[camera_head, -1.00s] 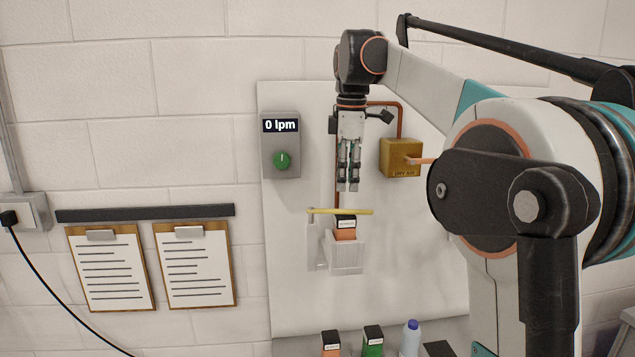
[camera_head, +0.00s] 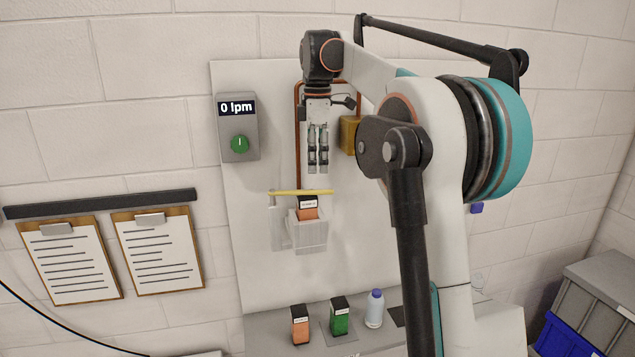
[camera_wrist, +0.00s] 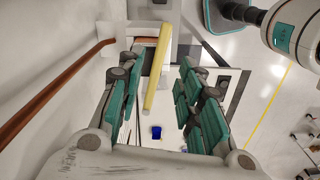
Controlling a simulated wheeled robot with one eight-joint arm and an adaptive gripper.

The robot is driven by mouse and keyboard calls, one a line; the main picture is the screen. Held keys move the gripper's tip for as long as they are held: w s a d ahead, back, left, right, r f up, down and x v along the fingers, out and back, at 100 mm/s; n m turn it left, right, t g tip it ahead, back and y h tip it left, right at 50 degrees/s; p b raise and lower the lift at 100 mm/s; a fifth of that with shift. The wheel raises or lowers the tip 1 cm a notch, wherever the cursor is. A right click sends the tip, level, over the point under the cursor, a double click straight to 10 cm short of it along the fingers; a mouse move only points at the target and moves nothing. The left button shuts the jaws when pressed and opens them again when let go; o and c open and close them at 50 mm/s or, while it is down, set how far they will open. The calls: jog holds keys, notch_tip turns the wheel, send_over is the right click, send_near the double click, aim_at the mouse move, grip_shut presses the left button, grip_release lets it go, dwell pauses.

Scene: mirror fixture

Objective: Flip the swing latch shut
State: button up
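The swing latch is a yellow bar (camera_head: 301,192) lying about level across the top of a white wall holder (camera_head: 311,236). An orange box with a black top and white label (camera_head: 309,212) sits in that holder. My gripper (camera_head: 318,171) points down just above the bar, toward its right part, and appears apart from it. In the wrist view, the yellow bar (camera_wrist: 157,65) shows in the gap between the fingers of my gripper (camera_wrist: 160,108). The fingers are spread and hold nothing. Whether the bar touches the box is unclear.
A box reading "0 lpm" with a green knob (camera_head: 238,128) is at the panel's upper left. A copper pipe (camera_head: 298,130) and brass block (camera_head: 349,135) are near my gripper. Below, a ledge holds an orange box (camera_head: 300,325), a green box (camera_head: 340,316) and a bottle (camera_head: 375,308).

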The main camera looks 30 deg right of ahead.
aim_at(317, 190)
notch_tip(317, 190, down, 7)
jog(key=shift+r+p, duration=0.15)
jog(key=shift+p, duration=0.35)
grip_shut()
